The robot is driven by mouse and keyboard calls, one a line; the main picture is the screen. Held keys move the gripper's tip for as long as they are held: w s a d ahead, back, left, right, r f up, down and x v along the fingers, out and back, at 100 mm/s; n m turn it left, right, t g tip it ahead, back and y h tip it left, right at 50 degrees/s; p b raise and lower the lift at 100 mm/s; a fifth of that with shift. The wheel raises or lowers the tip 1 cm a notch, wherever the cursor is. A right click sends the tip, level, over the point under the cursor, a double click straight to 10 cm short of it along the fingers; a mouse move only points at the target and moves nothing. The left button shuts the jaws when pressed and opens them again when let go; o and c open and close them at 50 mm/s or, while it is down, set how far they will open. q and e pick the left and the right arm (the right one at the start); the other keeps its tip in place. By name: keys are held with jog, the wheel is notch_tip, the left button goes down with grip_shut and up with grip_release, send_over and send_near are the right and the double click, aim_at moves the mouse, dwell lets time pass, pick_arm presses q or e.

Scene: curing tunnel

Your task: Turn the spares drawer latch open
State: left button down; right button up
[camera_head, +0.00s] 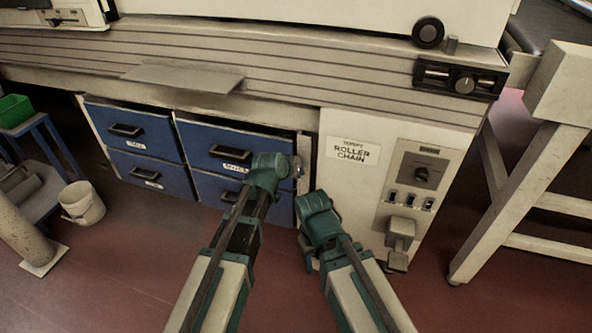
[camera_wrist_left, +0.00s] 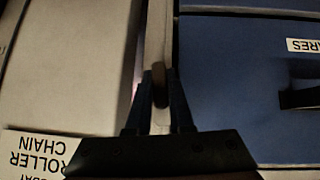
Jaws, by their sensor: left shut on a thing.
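The spares drawer (camera_head: 222,140) is the upper right blue drawer in the head view. Its blue front also fills the right of the left wrist view (camera_wrist_left: 235,75), with the end of its label readable. The latch (camera_wrist_left: 160,86) is a small brown piece on the pale strip beside the drawer, its long side upright in the wrist view. My left gripper (camera_wrist_left: 160,92) is shut on the latch, one finger on each side. In the head view my left gripper (camera_head: 297,169) is at the drawer's right edge, mostly hidden by its wrist. My right gripper (camera_head: 309,264) hangs lower right; its fingers are unclear.
A white panel with a roller chain label (camera_head: 352,151) and a switch box (camera_head: 420,172) stands right of the drawers. A grey ledge (camera_head: 183,78) juts out above them. A white bucket (camera_head: 82,203) is on the floor at left. The drawers appear closed.

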pick_arm(q)
jog(key=shift+m+y, duration=0.3)
jog(key=shift+y, duration=0.1)
dwell(0.4)
jog(key=c, duration=0.8)
grip_release()
jog(key=shift+r, duration=0.1)
jog(key=p+v, duration=0.9)
jog(key=v, duration=0.4)
jog(key=shift+s+r+p, duration=0.15)
jog(key=shift+s+p, duration=0.2)
jog(key=shift+p, duration=0.05)
jog(key=shift+d, duration=0.15)
